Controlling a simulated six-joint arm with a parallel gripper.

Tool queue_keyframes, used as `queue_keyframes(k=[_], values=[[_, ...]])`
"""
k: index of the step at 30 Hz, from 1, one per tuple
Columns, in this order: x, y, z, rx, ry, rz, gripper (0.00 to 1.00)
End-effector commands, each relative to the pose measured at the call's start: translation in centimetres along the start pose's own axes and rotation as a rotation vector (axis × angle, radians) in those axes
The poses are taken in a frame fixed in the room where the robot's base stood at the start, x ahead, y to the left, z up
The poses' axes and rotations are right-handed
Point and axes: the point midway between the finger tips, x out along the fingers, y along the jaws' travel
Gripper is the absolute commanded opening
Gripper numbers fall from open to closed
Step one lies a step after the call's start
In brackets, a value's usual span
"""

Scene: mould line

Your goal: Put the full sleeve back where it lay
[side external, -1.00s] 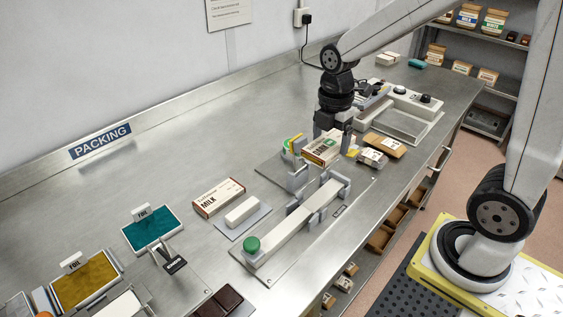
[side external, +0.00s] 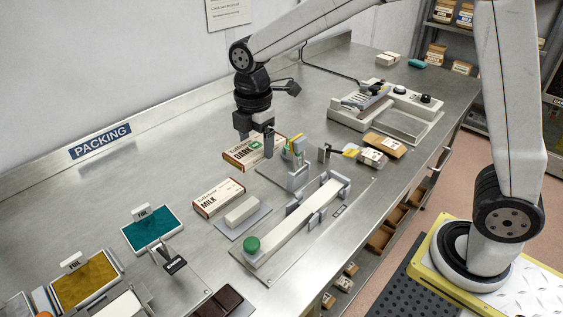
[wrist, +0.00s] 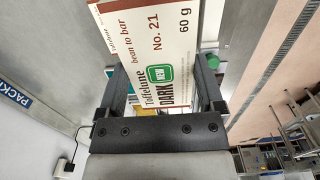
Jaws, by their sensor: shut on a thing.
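The full sleeve is a cream and brown carton marked DARK with a green NEW badge (side external: 246,155). In the side external view it is at the back of the bench, just behind the MILK sleeve. My gripper (side external: 258,150) is above it with its fingers pointing down at it. In the wrist view the DARK sleeve (wrist: 165,55) sits between the two fingers, and my gripper (wrist: 160,95) is shut on it. Whether its underside touches the bench I cannot tell.
The MILK sleeve (side external: 218,197) lies in front of it, beside a white block on a plate (side external: 241,211). A grey fixture with a green knob (side external: 252,245) stands to the right. A holder of coloured items (side external: 294,150) is close on the right. Bare steel lies to the left.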

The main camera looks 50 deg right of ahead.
Motion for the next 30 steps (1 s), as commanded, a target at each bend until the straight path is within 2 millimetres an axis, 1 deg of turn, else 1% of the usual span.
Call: queue_keyframes(k=[2, 6, 11, 12, 17, 25, 27, 30], values=[[0.1, 0.5, -1.3, -0.003, 0.0, 0.0, 0.33], [0.2, 1.1, -2.8, -0.002, 0.0, 0.0, 0.33], [0.4, 1.5, -4.2, -0.001, 0.0, -0.001, 0.33], [1.0, 1.4, -4.0, 0.001, -0.001, -0.003, 0.33], [2.8, 1.4, -4.0, 0.001, -0.001, -0.003, 0.33], [6.5, 1.4, -4.0, 0.001, -0.001, -0.003, 0.33], [7.2, 1.4, -4.0, 0.001, -0.001, -0.002, 0.33], [7.7, 1.4, -4.0, 0.001, 0.0, 0.0, 0.33]])
